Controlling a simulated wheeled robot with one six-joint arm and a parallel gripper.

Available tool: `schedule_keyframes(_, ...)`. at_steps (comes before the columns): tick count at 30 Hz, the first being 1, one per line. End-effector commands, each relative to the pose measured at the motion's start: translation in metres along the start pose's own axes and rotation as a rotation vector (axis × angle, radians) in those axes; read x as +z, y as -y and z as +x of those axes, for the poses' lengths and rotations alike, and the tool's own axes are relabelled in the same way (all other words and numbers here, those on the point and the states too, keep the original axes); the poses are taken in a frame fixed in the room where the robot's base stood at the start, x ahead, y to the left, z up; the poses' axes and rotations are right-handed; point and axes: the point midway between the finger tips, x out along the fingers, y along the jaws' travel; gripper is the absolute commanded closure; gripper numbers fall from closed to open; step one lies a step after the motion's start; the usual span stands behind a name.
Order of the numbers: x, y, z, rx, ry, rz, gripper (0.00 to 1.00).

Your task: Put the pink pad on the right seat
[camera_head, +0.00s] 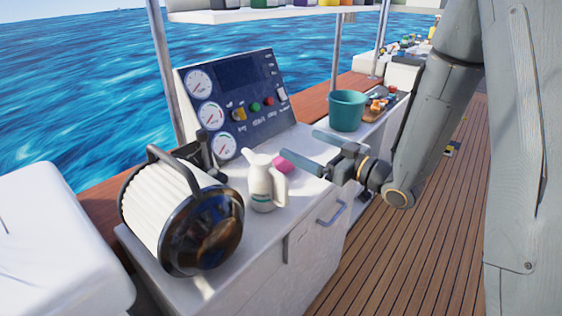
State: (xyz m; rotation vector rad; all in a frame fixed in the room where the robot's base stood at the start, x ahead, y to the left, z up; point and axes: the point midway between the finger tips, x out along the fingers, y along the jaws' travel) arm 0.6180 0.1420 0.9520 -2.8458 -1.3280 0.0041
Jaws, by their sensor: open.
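A small pink pad (282,164) lies on the white counter, just behind and to the right of the white jug (263,182). Its right part is partly covered by one finger of my gripper. My gripper (300,144) reaches in from the right with its jaws apart and nothing between them. One fingertip looks close to the pad, but I cannot tell whether they touch. A white, rounded, seat-like block (55,240) is at the left edge. I cannot make out which thing is the right seat.
A large white ribbed cylinder with a dark round end (185,215) stands left of the jug. A gauge panel (240,100) rises behind. A teal bucket (348,111) stands farther right. Wooden deck (420,230) is open in front. A shelf (270,14) hangs above.

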Motion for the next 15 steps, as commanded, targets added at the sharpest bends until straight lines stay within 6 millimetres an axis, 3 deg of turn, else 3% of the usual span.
schedule_keyframes(15,0.048,-0.01,0.009,0.0,0.0,0.0,0.03)
